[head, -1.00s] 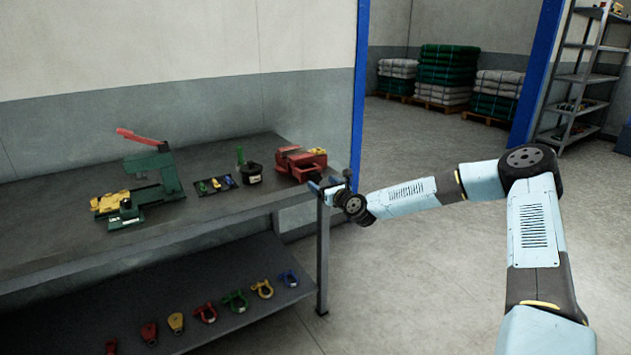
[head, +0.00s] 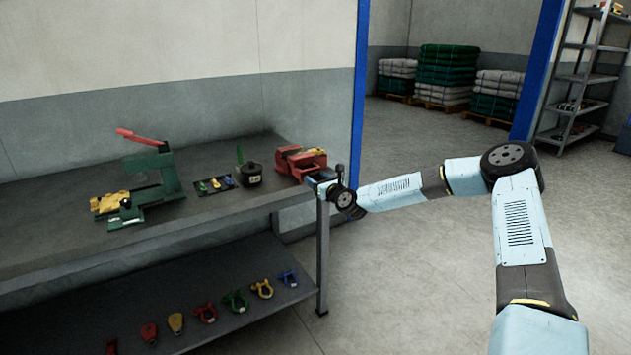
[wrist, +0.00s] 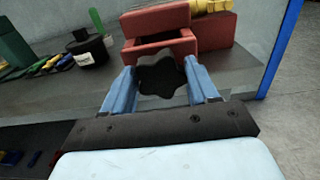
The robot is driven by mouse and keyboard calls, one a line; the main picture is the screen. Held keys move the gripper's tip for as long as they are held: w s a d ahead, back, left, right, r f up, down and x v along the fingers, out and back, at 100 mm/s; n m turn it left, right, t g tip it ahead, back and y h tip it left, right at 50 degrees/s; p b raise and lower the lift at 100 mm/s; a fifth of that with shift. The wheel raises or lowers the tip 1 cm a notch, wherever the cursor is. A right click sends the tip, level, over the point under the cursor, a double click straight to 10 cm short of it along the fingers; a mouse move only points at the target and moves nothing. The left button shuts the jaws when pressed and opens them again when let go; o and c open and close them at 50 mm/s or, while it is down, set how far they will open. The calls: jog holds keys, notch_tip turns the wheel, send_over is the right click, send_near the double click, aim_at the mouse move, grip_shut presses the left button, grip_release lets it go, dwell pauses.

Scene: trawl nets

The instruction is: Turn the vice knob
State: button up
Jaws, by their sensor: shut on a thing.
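The red vice (head: 301,160) sits at the right end of the workbench. In the wrist view the vice (wrist: 155,22) is straight ahead, with its dark, lobed knob (wrist: 160,75) facing me. My gripper (wrist: 161,80) has its two blue fingers on either side of the knob and is shut on it. In the head view my gripper (head: 322,178) is at the front of the vice, and the knob is hidden there behind the gripper and wrist.
A green tool with a red lever (head: 155,172) stands left on the workbench (head: 60,235). A black pot (head: 250,173) and a small tray of coloured pieces (head: 213,186) are left of the vice. Several shackles lie on the lower shelf (head: 200,335). The floor at right is clear.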

jog(key=c, duration=0.5)
jog(key=shift+o, duration=0.2)
jog(key=shift+a, duration=0.3)
jog(key=shift+d, duration=0.15)
jog(key=shift+n, duration=0.3)
